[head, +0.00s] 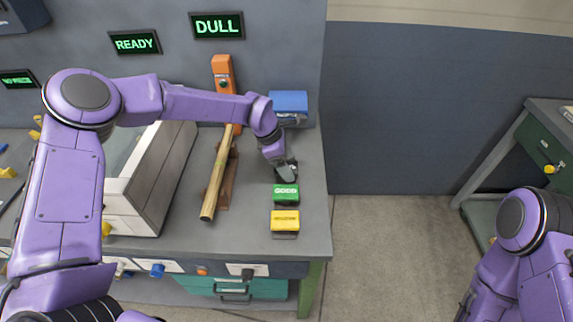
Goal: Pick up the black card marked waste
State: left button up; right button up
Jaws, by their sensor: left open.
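My left gripper (287,173) is open at the right part of the grey workbench (255,225), just behind the green card marked GOOD (286,192). A yellow card (285,218) stands in front of the green one; its lettering is too small to read surely. I cannot clearly make out the black card marked waste. Dark shapes at the left gripper's fingers may be the fingers or the card, and the gripper covers that spot. My right arm shows at the lower right, but its gripper is out of view.
A wooden spindle (217,175) lies on a brown stand left of the left gripper. An orange post (223,75) and a blue box (289,102) are behind. A grey-white machine housing (155,185) stands left. Open floor lies right of the bench.

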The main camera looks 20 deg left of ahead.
pick_arm(q)
jog(key=shift+s+r, duration=0.15)
jog(key=shift+s, duration=0.15)
jog(key=c, duration=1.1)
